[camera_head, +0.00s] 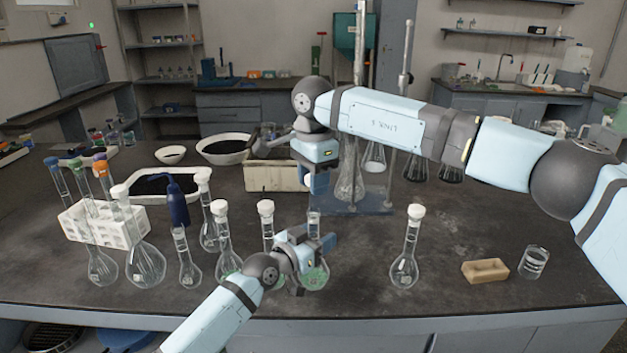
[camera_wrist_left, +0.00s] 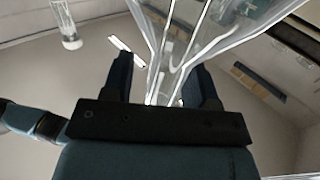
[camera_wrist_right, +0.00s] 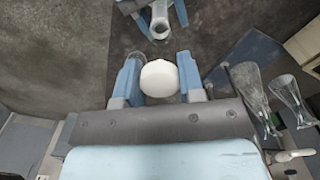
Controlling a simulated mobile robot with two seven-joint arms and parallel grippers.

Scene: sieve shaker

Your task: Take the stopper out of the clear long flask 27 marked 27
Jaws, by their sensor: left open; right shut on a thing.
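A clear long-necked flask (camera_head: 315,274) stands near the front middle of the bench; its number is too small to read. My left gripper (camera_head: 318,243) is at its neck, jaws open, with the neck between the fingers in the left wrist view (camera_wrist_left: 165,85). My right gripper (camera_head: 309,190) is above the flask. In the right wrist view it is shut on a white stopper (camera_wrist_right: 159,80). The stopper is apart from the flask's open mouth (camera_wrist_right: 160,27). In the head view the stopper is mostly hidden by the fingers.
Several stoppered flasks stand to the left, near a white rack (camera_head: 110,228). Another white-stoppered flask (camera_head: 404,268) stands to the right, with a tan block (camera_head: 485,270) and a glass beaker (camera_head: 534,262) further right. A beige bin (camera_head: 270,177) is behind.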

